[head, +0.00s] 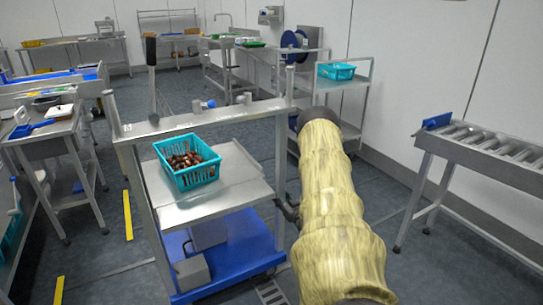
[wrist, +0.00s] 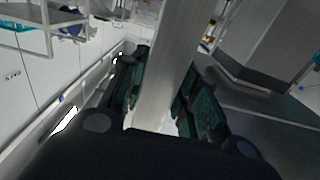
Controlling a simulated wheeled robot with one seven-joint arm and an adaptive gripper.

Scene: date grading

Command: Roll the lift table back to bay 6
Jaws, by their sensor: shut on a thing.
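The lift table (head: 238,196) stands in front of me, with a blue base (head: 236,244), a grey platform and a tall grey frame with a crossbar on my side. A teal basket (head: 200,176) of brown dates sits on its platform. My gripper (head: 289,210) is at the frame's right upright post, low beside the platform, partly hidden by my arm. In the wrist view my gripper (wrist: 160,100) has its dark fingers on both sides of the grey post (wrist: 168,75), shut on it.
A roller conveyor (head: 490,150) stands to the right, and a shelf cart (head: 345,105) with a teal basket stands behind. A work table (head: 45,133) is close on the left. Yellow floor strips (head: 127,215) lie left of the lift table, with open grey floor around them.

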